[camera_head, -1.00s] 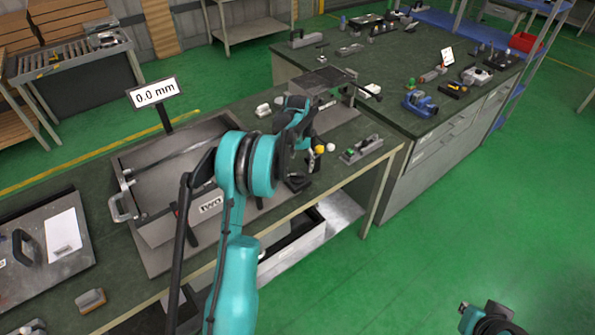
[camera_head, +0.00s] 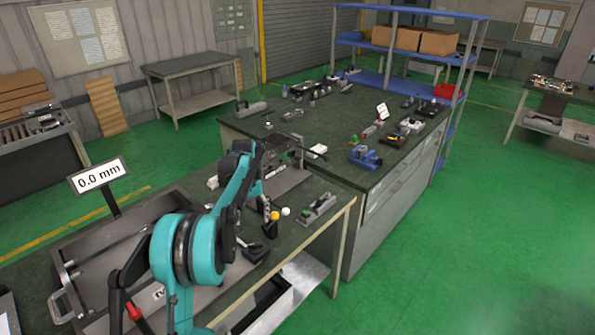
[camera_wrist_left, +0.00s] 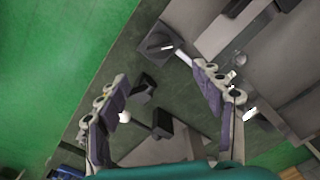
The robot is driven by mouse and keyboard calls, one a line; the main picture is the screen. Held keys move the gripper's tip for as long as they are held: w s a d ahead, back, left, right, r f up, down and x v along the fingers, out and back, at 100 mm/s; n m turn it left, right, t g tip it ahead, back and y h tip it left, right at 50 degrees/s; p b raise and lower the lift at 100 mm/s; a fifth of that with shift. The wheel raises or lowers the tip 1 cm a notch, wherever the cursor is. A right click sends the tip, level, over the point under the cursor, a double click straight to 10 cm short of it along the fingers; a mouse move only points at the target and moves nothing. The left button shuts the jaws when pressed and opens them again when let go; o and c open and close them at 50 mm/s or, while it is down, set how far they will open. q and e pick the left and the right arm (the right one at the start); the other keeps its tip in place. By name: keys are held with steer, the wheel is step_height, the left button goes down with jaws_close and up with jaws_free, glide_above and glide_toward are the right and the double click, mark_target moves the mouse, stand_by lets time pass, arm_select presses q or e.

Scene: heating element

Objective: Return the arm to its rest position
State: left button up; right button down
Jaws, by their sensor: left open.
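My left arm (camera_head: 187,250), teal and black, rises from the bottom left over the workbench in the head view. Its dark wrist is near the far end of the bench; the fingers are hard to make out there. In the left wrist view my left gripper (camera_wrist_left: 163,92) is open, with two separate grey-purple fingers and nothing held between them. Below the fingers are the dark bench top and small dark blocks (camera_wrist_left: 150,120). My right arm is not in view.
A metal tray (camera_head: 62,272) with a "0.0 mm" sign (camera_head: 99,176) lies left of the arm. A small grey device (camera_head: 318,208) and yellow and white knobs (camera_head: 275,215) are right of it. A second bench (camera_head: 340,150) with tools stands behind. Green floor (camera_head: 450,260) is clear at right.

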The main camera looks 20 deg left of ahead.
arm_select(q)
steer(key=s+d+r+m+t+b, duration=0.3)
steer(key=s+d+r, duration=0.3)
steer(key=s+d, duration=0.65)
steer(key=s+d+f+m+t+b, duration=0.1)
steer(key=s+d+f, duration=0.3)
steer(key=s, duration=0.4)
steer(key=s+d+f+m+t+b, duration=0.1)
steer(key=s+d+f+t+b, duration=0.1)
steer(key=s, duration=0.6)
steer(key=d+f+t, duration=0.1)
steer(key=d+f, duration=0.1)
steer(key=d, duration=0.1)
steer(key=shift+s+d+m, duration=0.15)
steer(key=shift+m, duration=0.25)
